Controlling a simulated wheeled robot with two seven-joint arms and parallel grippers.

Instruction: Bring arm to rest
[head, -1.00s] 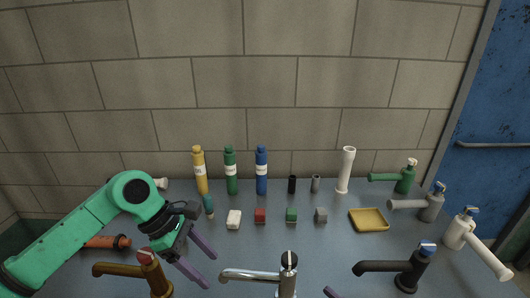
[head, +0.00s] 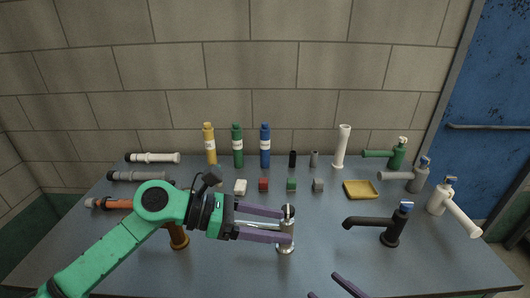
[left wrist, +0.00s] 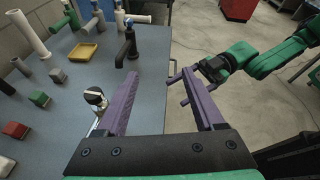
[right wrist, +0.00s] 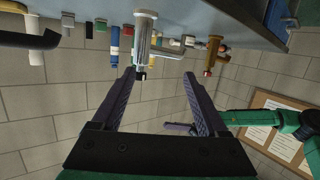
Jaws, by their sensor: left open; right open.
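My left gripper (head: 284,224) is open, its purple fingers pointing right close to the chrome faucet (head: 286,240) in the middle of the table. In the head view the fingers overlap that faucet; I cannot tell whether they touch it. In the left wrist view nothing sits between the open fingers (left wrist: 158,97), and the chrome faucet (left wrist: 95,97) stands left of them. My right gripper (head: 330,290) shows only its fingertips at the bottom edge of the head view.
A brown faucet (head: 179,240) is partly behind my left arm. A black faucet (head: 391,235) stands to the right. Bottles (head: 237,148), small blocks (head: 291,184) and a yellow tray (head: 347,195) stand further back. More faucets line the right side. The front right of the table is clear.

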